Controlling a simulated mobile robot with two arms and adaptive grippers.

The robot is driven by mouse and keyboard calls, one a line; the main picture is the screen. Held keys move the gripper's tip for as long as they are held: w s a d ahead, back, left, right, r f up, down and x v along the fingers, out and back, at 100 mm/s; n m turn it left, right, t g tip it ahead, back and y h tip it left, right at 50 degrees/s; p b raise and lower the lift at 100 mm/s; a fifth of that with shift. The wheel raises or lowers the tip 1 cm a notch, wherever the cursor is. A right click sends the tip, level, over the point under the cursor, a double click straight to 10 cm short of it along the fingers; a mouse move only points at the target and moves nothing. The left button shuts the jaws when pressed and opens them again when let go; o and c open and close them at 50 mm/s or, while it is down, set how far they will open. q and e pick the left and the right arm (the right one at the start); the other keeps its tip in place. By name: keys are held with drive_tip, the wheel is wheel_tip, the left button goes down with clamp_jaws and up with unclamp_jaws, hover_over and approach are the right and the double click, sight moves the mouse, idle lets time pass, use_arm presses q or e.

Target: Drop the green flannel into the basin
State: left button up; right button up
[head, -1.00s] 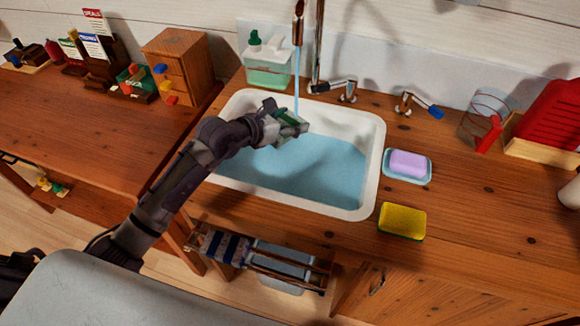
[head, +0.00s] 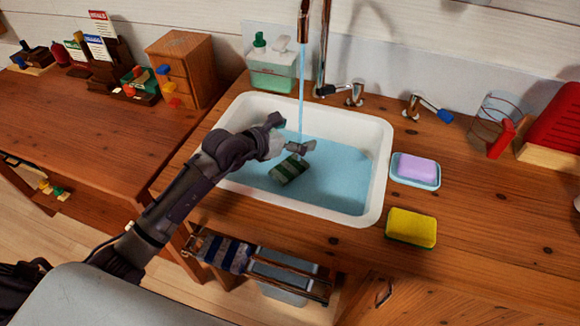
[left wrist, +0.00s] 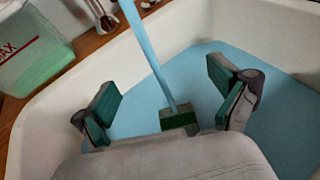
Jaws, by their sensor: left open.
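The green flannel (head: 289,169), dark green with pale bands, is in the white basin (head: 377,190), at the blue water's surface below my left gripper (head: 287,134). That gripper is open over the basin, its two fingers spread wide and apart from the flannel. In the left wrist view the flannel (left wrist: 178,119) shows beyond the open fingers, where the water stream comes down; part of it is hidden there. The left wrist view also shows my left gripper (left wrist: 170,98) with nothing between its pads. My right gripper is in neither view.
Water runs from the tap (head: 304,22) into the basin. A soap dispenser (head: 272,75) stands behind it. A purple soap on a blue dish (head: 415,171) and a yellow sponge (head: 411,227) lie to its right. A striped cloth (head: 226,252) hangs on a rail below.

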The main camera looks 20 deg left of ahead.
use_arm(q)
drive_tip(key=v, duration=1.2)
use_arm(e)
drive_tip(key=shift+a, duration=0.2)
